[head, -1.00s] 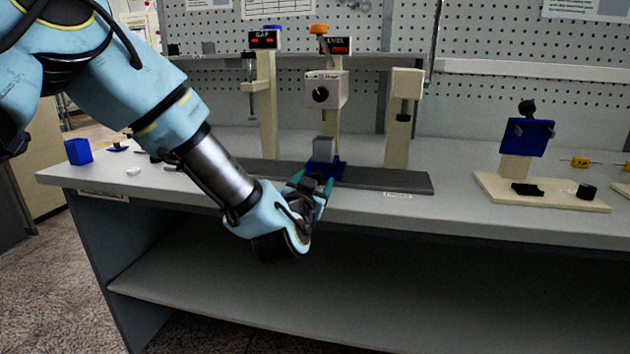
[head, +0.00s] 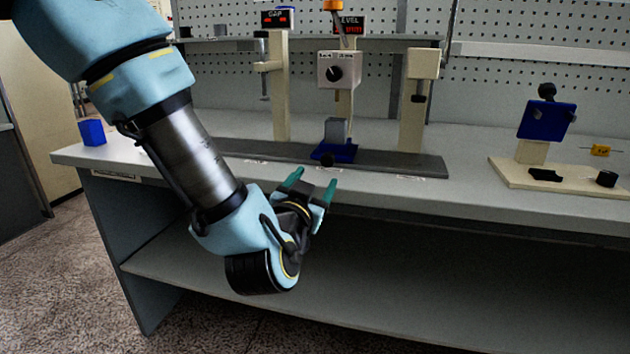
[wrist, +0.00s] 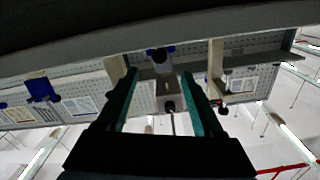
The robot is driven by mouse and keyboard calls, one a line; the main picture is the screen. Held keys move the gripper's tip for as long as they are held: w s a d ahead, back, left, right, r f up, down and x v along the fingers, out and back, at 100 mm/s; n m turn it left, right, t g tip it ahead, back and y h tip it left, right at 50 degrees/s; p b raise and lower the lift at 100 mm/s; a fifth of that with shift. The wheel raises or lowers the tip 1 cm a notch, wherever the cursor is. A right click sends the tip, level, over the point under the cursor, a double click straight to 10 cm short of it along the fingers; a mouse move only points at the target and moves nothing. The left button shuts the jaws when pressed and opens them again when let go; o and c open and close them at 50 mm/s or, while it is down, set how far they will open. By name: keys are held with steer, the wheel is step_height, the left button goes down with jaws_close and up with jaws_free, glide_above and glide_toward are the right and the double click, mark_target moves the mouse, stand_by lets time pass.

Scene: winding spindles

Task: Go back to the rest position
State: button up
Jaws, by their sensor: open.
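My gripper (head: 312,184) is open and empty, with its green fingers apart in front of the bench's front edge. It also shows in the wrist view (wrist: 160,92), where nothing sits between the fingers. Just beyond the fingertips is a blue holder (head: 347,151) with a grey block (head: 336,131) in it and a dark knob (head: 327,160) on its front. The holder stands on a dark base strip below a white box with a black dial (head: 336,72). My gripper is apart from the holder.
The grey workbench (head: 450,185) has an open lower shelf (head: 400,275). Cream posts (head: 279,90) stand on the dark strip. A blue cube (head: 92,132) is at the left end. A blue plate on a cream stand (head: 546,120) is at the right. The space before the bench is open.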

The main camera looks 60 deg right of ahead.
stand_by(0.3)
steer(key=w+a+y, duration=0.1)
steer(key=w, duration=0.2)
steer(key=w+a+f+n, duration=0.1)
steer(key=w, duration=0.3)
steer(key=w+a+f+t+y, duration=0.1)
steer(key=w, duration=0.2)
steer(key=shift+w+f+y, duration=0.15)
steer(key=shift+w+y, duration=0.15)
steer(key=shift+w, duration=0.05)
steer(key=w+a+f+n+t+y, duration=0.1)
steer(key=w+a+f+n+y, duration=0.25)
steer(key=w+a, duration=0.7)
steer(key=w+a+f+n+y, duration=0.25)
steer(key=w+a+y, duration=0.25)
steer(key=w+a, duration=0.5)
steer(key=a+f+n+g+y, duration=0.15)
steer(key=a+n+y, duration=0.3)
steer(key=a, duration=1.35)
steer(key=s+a+n+g+y, duration=0.1)
steer(key=s+a+n+g, duration=0.15)
steer(key=a, duration=0.45)
steer(key=s+a+n+g+y, duration=0.1)
steer(key=s+a+n, duration=0.15)
steer(key=a, duration=0.45)
step_height(320, 180, up, 15)
steer(key=p, duration=1.3)
steer(key=shift+s+a+f+p, duration=0.2)
steer(key=shift+s+a+p, duration=0.05)
steer(key=shift+a+p, duration=0.1)
